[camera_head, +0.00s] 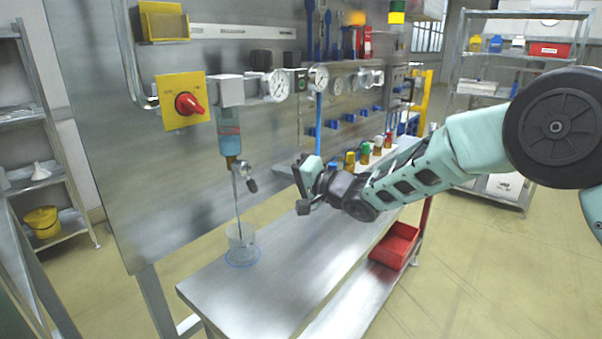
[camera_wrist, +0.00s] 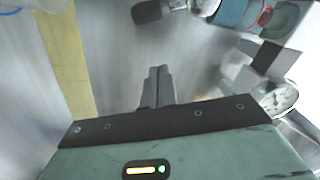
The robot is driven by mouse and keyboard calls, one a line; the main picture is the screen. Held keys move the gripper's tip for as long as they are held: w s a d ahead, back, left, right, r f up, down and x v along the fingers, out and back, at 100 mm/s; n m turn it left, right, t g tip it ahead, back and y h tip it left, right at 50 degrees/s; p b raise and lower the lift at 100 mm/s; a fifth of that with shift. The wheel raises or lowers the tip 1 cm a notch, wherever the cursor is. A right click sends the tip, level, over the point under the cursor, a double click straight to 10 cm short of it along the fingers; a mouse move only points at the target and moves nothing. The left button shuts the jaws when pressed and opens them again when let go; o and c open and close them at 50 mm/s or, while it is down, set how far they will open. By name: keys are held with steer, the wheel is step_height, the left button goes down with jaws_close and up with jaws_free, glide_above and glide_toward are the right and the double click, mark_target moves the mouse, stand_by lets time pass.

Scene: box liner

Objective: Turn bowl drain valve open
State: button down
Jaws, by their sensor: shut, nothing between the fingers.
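The bowl (camera_head: 228,130) is a clear cylinder with blue liquid, mounted on the steel back panel. It shows at the top right of the wrist view (camera_wrist: 236,14). Beneath it is a brass-coloured fitting (camera_head: 231,162) with the drain valve's dark handle (camera_head: 251,186) hanging low beside the thin outlet tube. In the wrist view the dark handle (camera_wrist: 152,11) is at the top, beyond my fingertips. My gripper (camera_head: 299,166) is right of the valve, apart from it. In the wrist view its fingers (camera_wrist: 157,70) are together and empty.
A clear beaker (camera_head: 242,248) stands on the bench (camera_head: 300,260) under the tube. Pressure gauges (camera_head: 277,86) and a yellow plate with a red knob (camera_head: 183,103) are on the panel above. A red bin (camera_head: 396,246) sits lower right. The bench front is clear.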

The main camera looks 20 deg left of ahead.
mark_target(257, 190)
steer(key=shift+s+a+f+p, duration=0.2)
steer(key=shift+s+a+f, duration=0.2)
steer(key=shift+s+a, duration=0.25)
steer(key=shift+s+a+f+p, duration=0.2)
steer(key=shift+s+a+f, duration=0.2)
steer(key=shift+s, duration=0.45)
steer(key=shift+r, duration=0.1)
steer(key=shift+s+a+f+m, duration=0.15)
steer(key=shift+s+f+m, duration=0.15)
steer(key=shift+m, duration=0.5)
steer(key=shift+s+a+f+m, duration=0.2)
steer(key=shift+s+m, duration=0.15)
steer(key=shift+m, duration=0.45)
steer(key=shift+s+a+f+m, duration=0.1)
steer(key=shift+s+f+m, duration=0.2)
steer(key=shift+m, duration=0.5)
